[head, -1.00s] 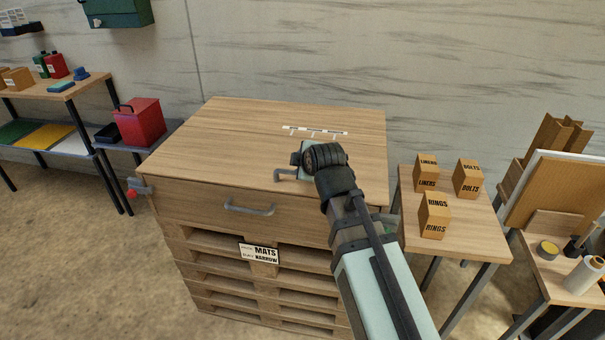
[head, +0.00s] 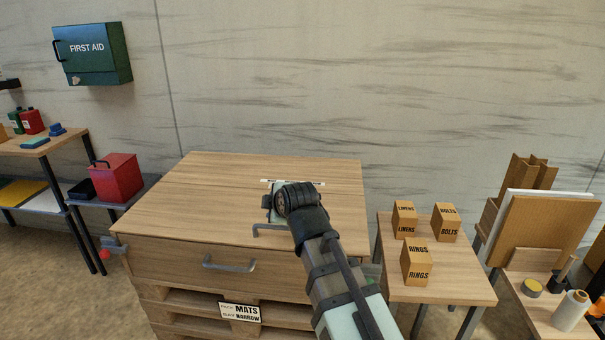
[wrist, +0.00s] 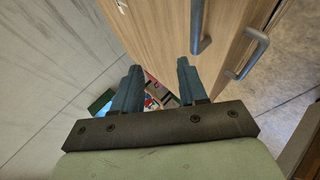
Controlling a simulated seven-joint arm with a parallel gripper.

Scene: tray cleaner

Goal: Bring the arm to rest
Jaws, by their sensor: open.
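My arm reaches up from the bottom of the head view, over the front right part of the wooden cabinet (head: 180,220). My gripper is mostly hidden behind my dark wrist in that view. In the wrist view, my gripper (wrist: 158,78) has its two dark fingers spread apart, with nothing between them. The cabinet's wooden face lies beyond and to the right of the fingers there. A grey handle (wrist: 198,28) stands close by the right finger, with a visible gap. A second grey handle (wrist: 247,55) is further right.
A drawer handle (head: 229,265) sticks out of the cabinet front, and another handle (head: 270,229) is by its top edge. A side table (head: 450,286) at right holds boxes marked liners, bolts and rings (head: 417,262). A red container (head: 117,177) stands at left.

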